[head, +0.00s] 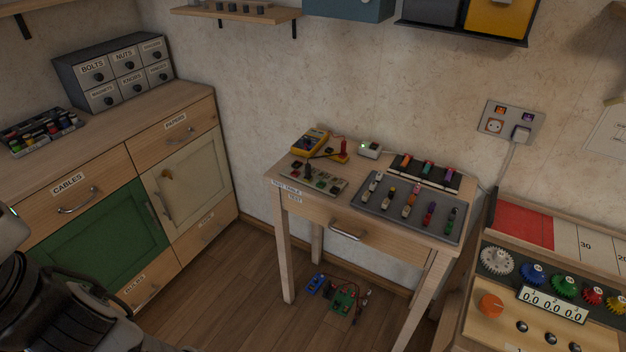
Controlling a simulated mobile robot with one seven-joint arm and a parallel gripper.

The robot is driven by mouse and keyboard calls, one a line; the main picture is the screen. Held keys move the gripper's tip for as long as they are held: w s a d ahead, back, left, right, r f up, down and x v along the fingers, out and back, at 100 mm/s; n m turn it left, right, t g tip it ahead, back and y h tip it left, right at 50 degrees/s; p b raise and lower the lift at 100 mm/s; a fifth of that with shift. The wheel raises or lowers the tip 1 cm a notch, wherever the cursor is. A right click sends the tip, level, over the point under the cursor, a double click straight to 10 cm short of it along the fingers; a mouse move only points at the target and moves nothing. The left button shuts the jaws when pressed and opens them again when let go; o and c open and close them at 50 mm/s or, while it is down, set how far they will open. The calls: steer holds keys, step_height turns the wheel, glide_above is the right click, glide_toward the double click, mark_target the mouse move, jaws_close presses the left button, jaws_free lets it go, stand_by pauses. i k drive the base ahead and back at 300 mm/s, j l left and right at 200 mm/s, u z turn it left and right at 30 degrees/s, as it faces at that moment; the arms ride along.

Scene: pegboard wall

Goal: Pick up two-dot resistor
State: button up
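Several small coloured parts that look like resistors stand in a row on a grey tray (386,217) on the small wooden test table (370,232). Dots are too small to make out, so I cannot tell which is the two-dot resistor. Part of my arm shows at lower left, well away from the table; its gripper is not visible.
A yellow multimeter (310,142), a board with knobs (318,178) and a small white box (369,150) share the table. A control panel (530,300) stands close at right, cabinets (100,230) at left. Circuit boards (343,299) lie under the table. Open floor lies between.

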mark_target(386, 202)
steer(key=i+j+z, duration=0.1)
steer(key=z, duration=0.4)
steer(key=j+z, duration=0.25)
steer(key=z, duration=0.25)
steer(key=i+j+z, duration=0.1)
steer(key=j+z, duration=0.15)
steer(key=j, duration=0.25)
steer(key=j+z, duration=0.25)
steer(key=j, duration=0.2)
steer(key=j+z, duration=0.15)
steer(key=j, duration=1.7)
steer(key=i+j, duration=0.25)
steer(key=i, duration=0.2)
